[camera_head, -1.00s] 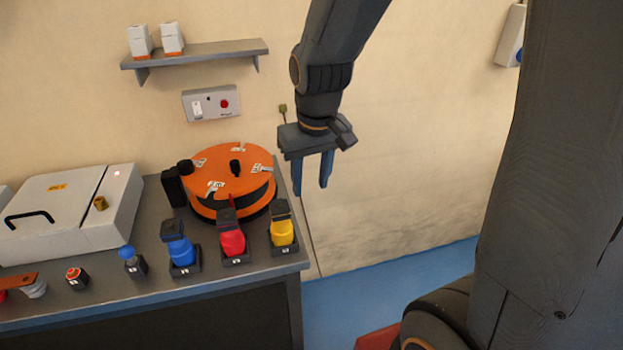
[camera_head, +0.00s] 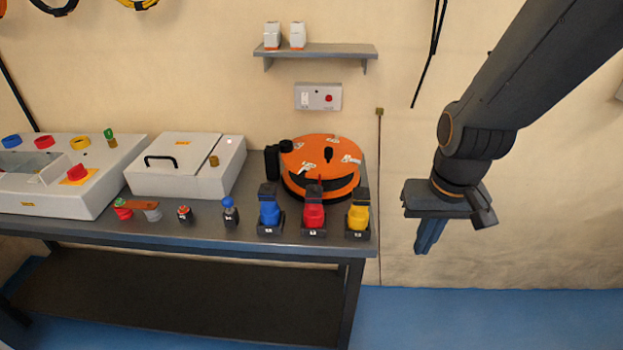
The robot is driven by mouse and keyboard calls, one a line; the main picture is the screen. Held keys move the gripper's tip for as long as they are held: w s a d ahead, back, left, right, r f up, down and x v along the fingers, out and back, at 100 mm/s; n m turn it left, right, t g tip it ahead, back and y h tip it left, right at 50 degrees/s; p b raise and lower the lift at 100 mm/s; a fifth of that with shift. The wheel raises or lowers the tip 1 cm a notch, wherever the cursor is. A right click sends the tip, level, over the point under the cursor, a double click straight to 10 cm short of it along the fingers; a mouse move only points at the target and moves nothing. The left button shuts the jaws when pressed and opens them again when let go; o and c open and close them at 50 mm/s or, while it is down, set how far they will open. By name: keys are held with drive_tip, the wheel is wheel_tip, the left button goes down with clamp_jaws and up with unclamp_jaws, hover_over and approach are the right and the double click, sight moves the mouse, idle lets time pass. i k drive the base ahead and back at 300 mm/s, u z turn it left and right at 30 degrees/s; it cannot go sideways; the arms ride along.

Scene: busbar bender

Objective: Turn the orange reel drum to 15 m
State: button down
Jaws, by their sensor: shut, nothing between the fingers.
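The orange reel drum (camera_head: 318,150) sits at the right end of the grey bench, against the wall side. Its orange top carries several white labels, too small to read, and a black upright knob (camera_head: 328,154). A black block (camera_head: 272,160) stands at the drum's left side. A red pointer stands at its front edge, partly behind the red connector. My gripper (camera_head: 428,248) hangs to the right of the bench, apart from the drum. Its blue fingers are together and point down, with nothing between them.
Blue, red (camera_head: 313,216) and yellow (camera_head: 358,217) connectors stand in front of the drum. A blue-knobbed lever (camera_head: 229,212) and white boxes (camera_head: 185,163) lie left. A shelf (camera_head: 318,52) and wall switch box (camera_head: 318,97) are behind. Space right of the bench is clear.

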sight(313, 154)
drive_tip(key=k, duration=1)
drive_tip(key=z, duration=0.65)
drive_tip(key=i, duration=1.5)
drive_tip(key=u, duration=0.75)
